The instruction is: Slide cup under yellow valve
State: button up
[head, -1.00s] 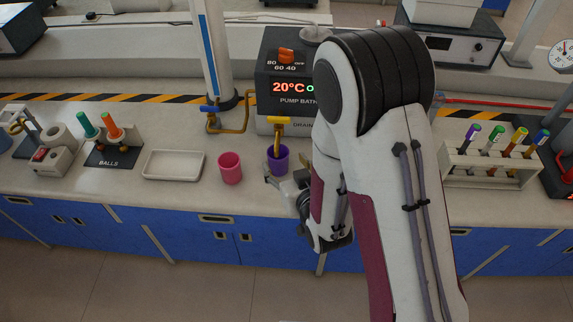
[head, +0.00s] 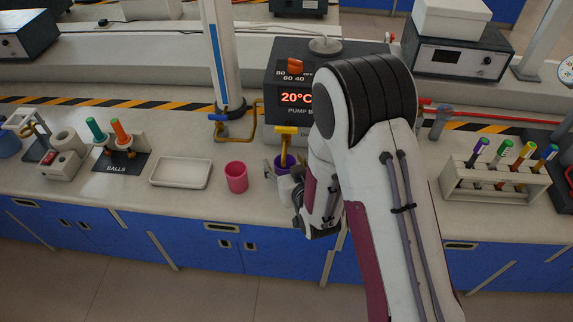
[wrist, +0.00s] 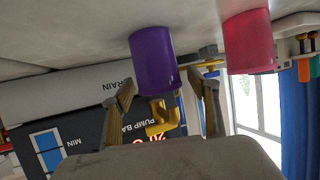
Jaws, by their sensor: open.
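The purple cup (head: 283,166) stands on the bench in front of the pump bath, partly hidden by my gripper. It also shows in the wrist view (wrist: 153,58), where the picture is upside down. The yellow valve (head: 286,131) is on the bath front, just above and behind the cup in the head view; its yellow spout (wrist: 160,118) shows beyond the cup's rim in the wrist view. My gripper (wrist: 168,90) is open, with one finger on each side of the cup. A gap shows beside each finger; contact is not clear.
A pink cup (head: 236,177) stands just left of the purple one. A white tray (head: 181,173) lies farther left. A second yellow tap with a blue handle (head: 234,124) stands behind the pink cup. A marker rack (head: 495,180) is at the right.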

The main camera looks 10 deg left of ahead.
aim_at(285, 171)
jog(key=c, duration=1.2)
jog(key=shift+c, duration=0.2)
jog(key=shift+s, duration=0.2)
jog(key=shift+s, duration=1.2)
jog(key=o, duration=1.2)
